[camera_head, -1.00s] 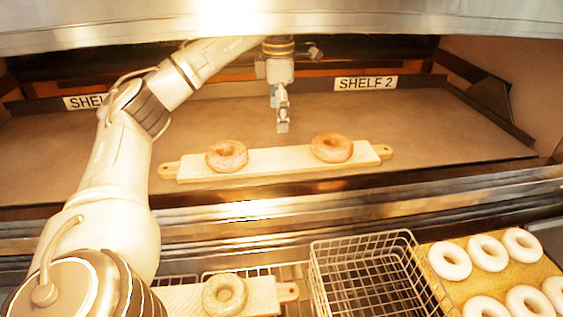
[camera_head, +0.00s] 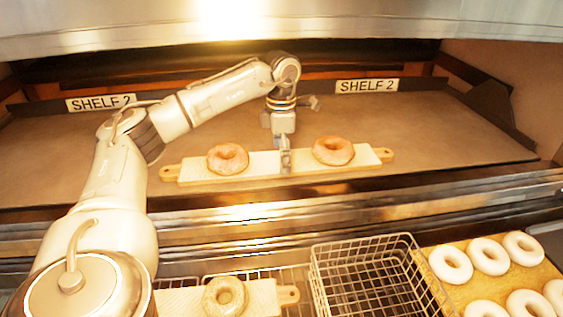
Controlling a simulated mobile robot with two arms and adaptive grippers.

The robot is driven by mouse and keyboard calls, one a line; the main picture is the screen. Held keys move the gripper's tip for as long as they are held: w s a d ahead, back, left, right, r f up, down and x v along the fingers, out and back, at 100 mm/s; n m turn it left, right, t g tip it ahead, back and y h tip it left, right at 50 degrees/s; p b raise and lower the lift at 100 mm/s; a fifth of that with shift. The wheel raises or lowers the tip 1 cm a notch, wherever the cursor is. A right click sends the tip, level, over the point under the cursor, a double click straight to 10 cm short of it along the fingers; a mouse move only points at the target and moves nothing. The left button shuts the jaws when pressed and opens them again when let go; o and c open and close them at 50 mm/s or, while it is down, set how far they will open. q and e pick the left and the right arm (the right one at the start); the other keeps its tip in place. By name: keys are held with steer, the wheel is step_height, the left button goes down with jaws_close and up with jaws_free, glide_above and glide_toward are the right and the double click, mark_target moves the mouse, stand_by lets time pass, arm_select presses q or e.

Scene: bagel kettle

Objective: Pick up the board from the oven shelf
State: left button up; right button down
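The wooden board (camera_head: 258,164) lies on the oven shelf (camera_head: 430,130) near its front edge, with a handle at each end. Two browned bagels sit on it, one on the left half (camera_head: 228,158) and one on the right half (camera_head: 333,150). My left gripper (camera_head: 285,165) points down at the middle of the board, between the two bagels. Its fingers overlap the board in the picture; I see them nearly edge-on, so I cannot tell whether they are open or touching the wood. My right gripper is not in view.
Below the oven's metal front edge are a second board (camera_head: 262,298) with one bagel (camera_head: 224,296), an empty wire basket (camera_head: 365,280) and a tray (camera_head: 440,283) of several pale dough rings. The oven hood (camera_head: 400,22) hangs above. The shelf behind the board is clear.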

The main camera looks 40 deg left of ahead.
arm_select(q)
steer(key=c, duration=1.2)
steer(key=shift+r, duration=0.1)
steer(key=shift+c, duration=1)
steer(key=shift+r, duration=0.15)
